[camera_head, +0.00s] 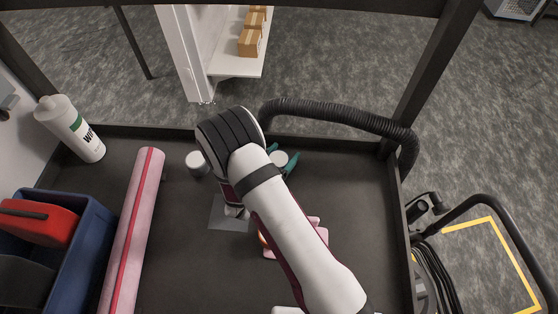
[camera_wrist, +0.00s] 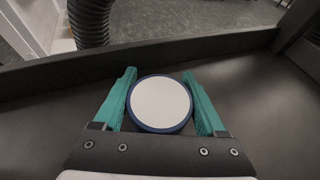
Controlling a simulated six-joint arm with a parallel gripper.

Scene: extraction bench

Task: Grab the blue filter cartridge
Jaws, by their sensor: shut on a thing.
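The blue filter cartridge (camera_wrist: 160,104) is a round thing with a flat white top and a dark blue rim. My gripper (camera_wrist: 159,75) has teal fingers, one on each side of the cartridge, and is shut on it. In the head view only the pale top of the cartridge (camera_head: 279,158) shows beyond my arm, between the teal fingertips. Its lower part is hidden, so I cannot tell whether it touches the bench.
A grey-white cylinder (camera_head: 197,164) stands left of my wrist. A pink roll (camera_head: 133,230), a blue bin (camera_head: 75,262) with a red case (camera_head: 38,223), and a white bottle (camera_head: 70,128) are at left. A black hose (camera_head: 340,116) runs behind the raised bench edge. A pink item is partly under my arm.

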